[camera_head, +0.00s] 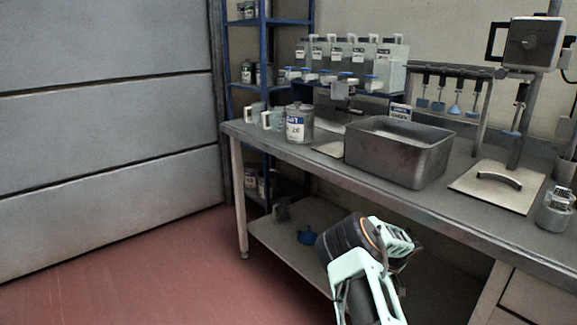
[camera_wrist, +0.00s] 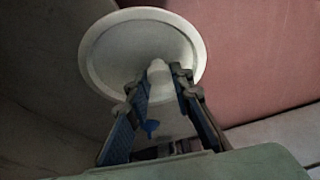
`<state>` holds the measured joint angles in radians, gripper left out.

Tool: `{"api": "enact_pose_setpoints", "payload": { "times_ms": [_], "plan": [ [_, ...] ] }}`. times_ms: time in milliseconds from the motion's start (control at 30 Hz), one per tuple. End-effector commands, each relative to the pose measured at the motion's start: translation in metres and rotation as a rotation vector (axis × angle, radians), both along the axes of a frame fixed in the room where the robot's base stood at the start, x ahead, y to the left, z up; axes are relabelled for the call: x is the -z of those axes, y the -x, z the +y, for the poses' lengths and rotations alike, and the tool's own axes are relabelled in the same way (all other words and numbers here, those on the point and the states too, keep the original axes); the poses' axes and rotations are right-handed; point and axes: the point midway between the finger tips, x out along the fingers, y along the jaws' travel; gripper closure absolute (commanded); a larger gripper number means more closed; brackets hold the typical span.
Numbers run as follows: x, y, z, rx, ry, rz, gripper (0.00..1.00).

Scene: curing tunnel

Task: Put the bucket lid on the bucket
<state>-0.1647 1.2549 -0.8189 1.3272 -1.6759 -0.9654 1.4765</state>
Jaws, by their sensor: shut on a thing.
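A round, pale lid (camera_wrist: 110,62) with a raised rim and a white knob at its middle fills the upper part of the wrist view. My gripper (camera_wrist: 163,80) is shut on the lid's knob, one blue-padded finger on each side. In the head view my arm is low in front of the workbench, and its own links hide the fingers and the lid. No open round bucket shows clearly. A grey metal can (camera_head: 299,128) with a blue and white label stands on the bench; I cannot tell whether it is the bucket.
The workbench (camera_head: 330,163) carries a grey rectangular tub (camera_head: 385,165), a metal plate with a black handle (camera_head: 497,182), and several jugs at the back. Red floor (camera_head: 150,265) is clear at left.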

Motion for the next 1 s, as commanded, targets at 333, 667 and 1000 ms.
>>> {"api": "enact_pose_setpoints", "payload": {
  "times_ms": [333,667,1000],
  "plan": [
    [-0.113,0.039,0.062,0.224,-0.004,-0.002,1.0],
    [-0.168,0.099,0.102,0.41,-0.003,0.002,1.0],
    [-0.206,0.151,0.123,0.541,-0.001,0.0,1.0]
  ]
}}
